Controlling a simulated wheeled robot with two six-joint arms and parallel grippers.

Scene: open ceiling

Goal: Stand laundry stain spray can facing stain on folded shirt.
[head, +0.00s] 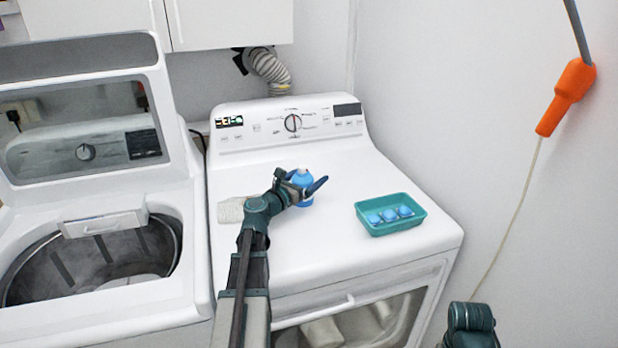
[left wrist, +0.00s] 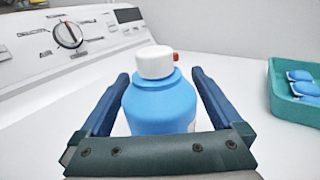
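The spray can (head: 305,199) is blue and stands upright on the dryer top. In the left wrist view the can (left wrist: 161,104) shows a white cap with a small red nozzle pointing right. My left gripper (head: 305,183) has its fingers on either side of the can; it looks open, with a gap visible on the right side in the wrist view. A pale folded cloth (head: 231,210), likely the shirt, lies left of the gripper, partly hidden by my arm. I see no stain on it. My right gripper is out of view; part of my right arm shows at lower right.
A teal tray (head: 391,230) with several blue-and-white items sits right of the can. The dryer's control panel (head: 270,122) rises behind. An open washer (head: 95,270) is at left. The dryer top between can and tray is clear.

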